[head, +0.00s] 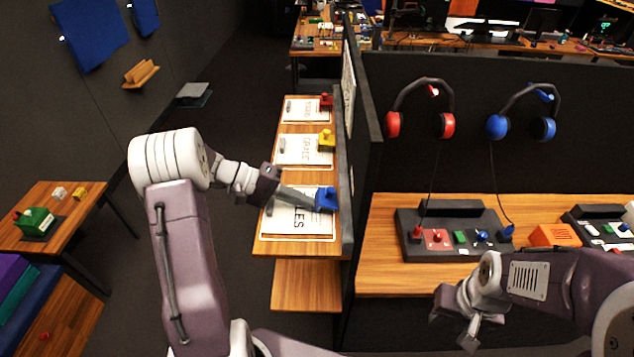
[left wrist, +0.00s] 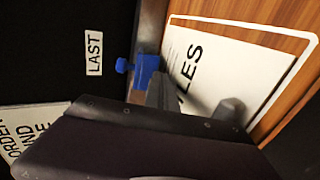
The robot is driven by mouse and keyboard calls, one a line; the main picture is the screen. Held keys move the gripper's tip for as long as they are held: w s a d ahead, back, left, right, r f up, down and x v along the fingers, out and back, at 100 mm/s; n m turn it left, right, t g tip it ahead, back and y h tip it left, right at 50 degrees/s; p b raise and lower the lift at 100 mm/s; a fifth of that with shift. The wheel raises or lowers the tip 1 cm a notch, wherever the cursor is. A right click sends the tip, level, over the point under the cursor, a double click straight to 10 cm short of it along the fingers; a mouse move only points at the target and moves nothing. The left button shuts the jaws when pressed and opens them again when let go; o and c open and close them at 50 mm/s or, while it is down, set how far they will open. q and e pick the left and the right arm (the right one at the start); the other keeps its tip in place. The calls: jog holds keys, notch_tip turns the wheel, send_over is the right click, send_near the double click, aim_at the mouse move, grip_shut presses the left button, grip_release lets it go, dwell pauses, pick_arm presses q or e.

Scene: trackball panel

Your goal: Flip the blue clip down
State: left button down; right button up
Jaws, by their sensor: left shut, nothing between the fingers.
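The blue clip (head: 327,199) sits at the wall-side edge of the nearest paper sheet (head: 285,222) on the narrow wooden shelf. In the left wrist view the blue clip (left wrist: 147,70) has a small round knob on its left. My left gripper (head: 311,202) is shut and empty, its tip at or right beside the clip. Contact cannot be told. In the left wrist view the left gripper (left wrist: 195,103) is over the sheet, just below and right of the clip. My right gripper (head: 472,336) hangs low in front of the panel desk, apart from the clip; its jaws are unclear.
A yellow clip (head: 326,139) and a red clip (head: 326,101) hold sheets farther along the shelf. The dark partition wall (head: 347,190) runs close beside the clips. A control panel (head: 455,235) stands on the right desk, beneath red and blue headphones.

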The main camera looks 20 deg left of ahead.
pick_arm(q)
jog(key=shift+r, duration=0.1)
dwell(0.4)
jog(key=shift+r+p, duration=0.6)
jog(key=shift+r, duration=0.15)
